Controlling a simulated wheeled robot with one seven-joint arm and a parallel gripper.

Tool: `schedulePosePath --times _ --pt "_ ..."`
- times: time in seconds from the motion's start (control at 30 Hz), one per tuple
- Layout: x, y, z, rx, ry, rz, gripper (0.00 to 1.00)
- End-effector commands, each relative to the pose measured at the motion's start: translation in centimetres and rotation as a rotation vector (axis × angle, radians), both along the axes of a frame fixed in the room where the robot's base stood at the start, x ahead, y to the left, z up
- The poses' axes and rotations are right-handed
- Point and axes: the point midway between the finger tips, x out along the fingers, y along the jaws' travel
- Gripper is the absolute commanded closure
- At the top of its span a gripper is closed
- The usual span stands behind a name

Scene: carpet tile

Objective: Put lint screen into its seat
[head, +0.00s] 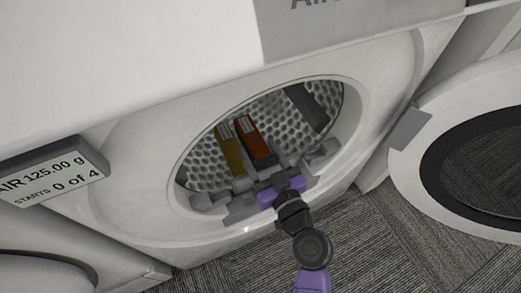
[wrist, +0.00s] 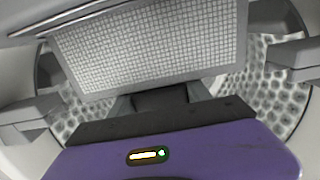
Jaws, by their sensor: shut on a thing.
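The lint screen (wrist: 150,45), a flat grey-framed panel of fine pale mesh, fills the upper middle of the wrist view, slightly tilted. My purple and black gripper (head: 268,184) reaches in at the lower front rim of the dryer opening in the head view. It is shut on the lint screen near its lower edge; the grip itself is partly hidden by my gripper's body. In the head view the mesh cannot be made out clearly. The seat is not clearly visible; a grey ledge (head: 240,216) lies at the front lip, beside my gripper.
The perforated drum (head: 203,167) holds an olive block (head: 229,150) and an orange-brown block (head: 254,139). Grey brackets flank the opening, left (wrist: 28,108) and right (wrist: 295,54). The round door (head: 420,185) stands open at right. A display (head: 52,182) is at left.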

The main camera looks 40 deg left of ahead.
Motion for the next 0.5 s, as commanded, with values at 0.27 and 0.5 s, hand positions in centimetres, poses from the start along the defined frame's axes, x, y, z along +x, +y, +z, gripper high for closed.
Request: schedulePosePath --times 0.27,0.5 --pt "0.0 0.0 -0.6 0.000 0.000 0.000 1.00" --pt "0.0 0.0 -1.1 0.001 0.000 0.000 1.00"
